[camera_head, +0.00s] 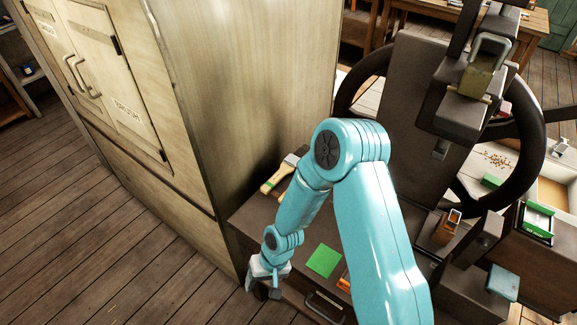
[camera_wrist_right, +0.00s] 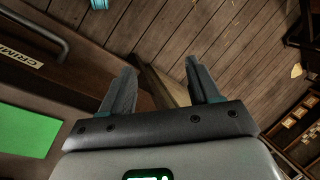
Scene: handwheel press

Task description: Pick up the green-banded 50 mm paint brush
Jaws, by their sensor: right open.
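A paint brush (camera_head: 277,177) with a pale wooden handle lies on the dark bench top beside the tall cabinet, in the head view. The brush does not show in that view. My left gripper is not in view.
A green square (camera_head: 324,261) lies on the bench (camera_head: 257,217); it also shows in the wrist view (camera_wrist_right: 25,132). The tall wooden cabinet (camera_head: 240,80) walls off the left. A dark press with a handwheel (camera_head: 355,90) stands right. Plank floor (camera_head: 90,240) is clear at left.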

